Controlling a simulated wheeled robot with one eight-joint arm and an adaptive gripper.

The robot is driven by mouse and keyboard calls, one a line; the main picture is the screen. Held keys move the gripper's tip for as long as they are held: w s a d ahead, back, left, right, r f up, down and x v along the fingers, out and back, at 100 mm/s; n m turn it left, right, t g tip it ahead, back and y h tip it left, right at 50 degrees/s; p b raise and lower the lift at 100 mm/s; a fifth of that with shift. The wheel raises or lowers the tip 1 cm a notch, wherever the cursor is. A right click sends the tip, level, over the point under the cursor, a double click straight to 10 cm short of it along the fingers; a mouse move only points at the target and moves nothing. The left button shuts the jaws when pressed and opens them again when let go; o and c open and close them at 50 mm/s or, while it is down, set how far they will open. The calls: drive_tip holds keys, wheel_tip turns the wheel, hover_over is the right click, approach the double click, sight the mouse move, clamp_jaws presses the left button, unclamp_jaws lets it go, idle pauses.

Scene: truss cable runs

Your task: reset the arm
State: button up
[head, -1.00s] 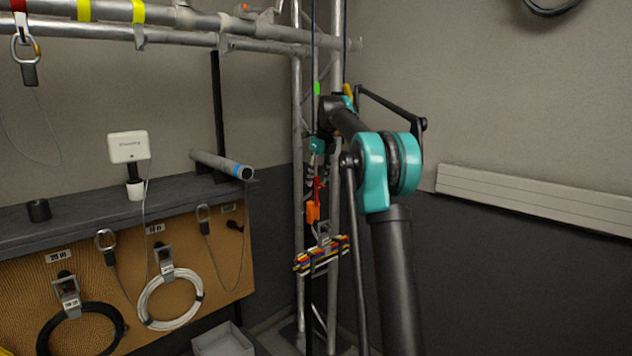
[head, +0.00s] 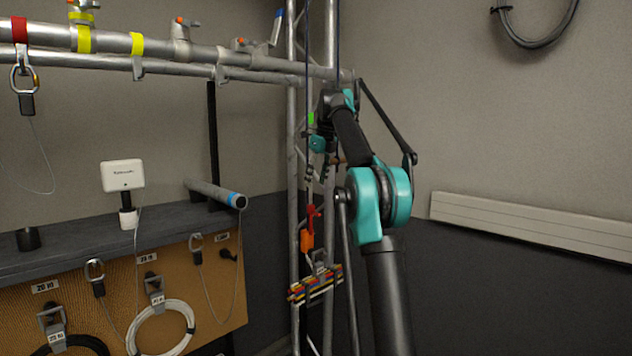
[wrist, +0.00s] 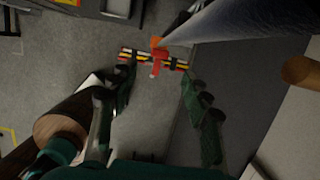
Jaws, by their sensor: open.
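My arm rises in the head view, with a teal elbow joint and a dark forearm reaching up toward the truss. My gripper shows in the wrist view (wrist: 158,76) with its two dark green fingers spread apart, open and with nothing between the tips. Past the fingers hang a red and orange hook (wrist: 158,52) and a striped multicoloured bundle (wrist: 177,64). In the head view the hook (head: 308,230) and bundle (head: 316,284) hang at the upright truss, below my forearm's end.
The upright truss (head: 293,170) stands close to my arm. Horizontal pipes (head: 200,55) run across the upper left. A dark shelf (head: 80,255) carries a white device (head: 122,176) and a grey tube (head: 215,194). Cable coils hang below. Floor shows beneath the gripper.

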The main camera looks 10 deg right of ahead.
drive_tip(key=s+d+f+n+t+h, duration=0.1)
drive_tip(key=s+d+f+n, duration=0.1)
drive_tip(key=s+f+n, duration=2.6)
drive_tip(key=s+f, duration=1.5)
drive_tip(key=s, duration=0.3)
drive_tip(key=shift+n+t+h, duration=0.4)
drive_tip(key=shift+w, duration=0.1)
